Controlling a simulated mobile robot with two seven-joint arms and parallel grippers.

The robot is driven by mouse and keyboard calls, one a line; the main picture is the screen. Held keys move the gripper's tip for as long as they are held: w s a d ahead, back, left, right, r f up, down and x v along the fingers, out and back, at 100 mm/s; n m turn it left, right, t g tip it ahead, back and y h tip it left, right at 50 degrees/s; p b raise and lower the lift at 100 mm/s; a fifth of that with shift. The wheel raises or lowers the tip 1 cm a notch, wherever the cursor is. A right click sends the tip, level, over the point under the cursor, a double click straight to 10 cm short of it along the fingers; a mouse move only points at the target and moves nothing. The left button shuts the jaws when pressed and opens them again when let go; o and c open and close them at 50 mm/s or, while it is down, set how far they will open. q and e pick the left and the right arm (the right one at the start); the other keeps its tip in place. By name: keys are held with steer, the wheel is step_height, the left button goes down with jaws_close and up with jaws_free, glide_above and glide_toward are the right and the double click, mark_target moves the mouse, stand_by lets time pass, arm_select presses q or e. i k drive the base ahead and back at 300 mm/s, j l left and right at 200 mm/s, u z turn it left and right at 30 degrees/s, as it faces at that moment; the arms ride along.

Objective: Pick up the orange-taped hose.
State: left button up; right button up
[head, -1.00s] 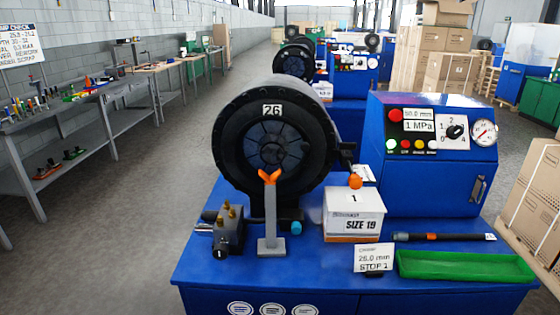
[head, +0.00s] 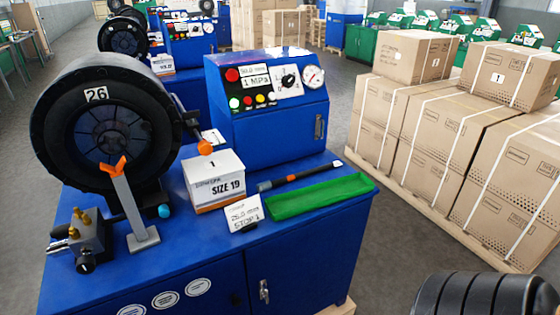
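Neither of my grippers can be made out in the head view.
The black crimper (head: 100,128) marked 26 stands at the left of the bench, with a grey stand (head: 135,210) before it. The blue control box (head: 268,98) is behind the hose. Strapped cartons (head: 468,133) stand at right; grey floor lies between. A black ribbed object (head: 474,296) is at bottom right.

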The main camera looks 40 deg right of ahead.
mark_target(267, 184)
steer(key=z, duration=1.5)
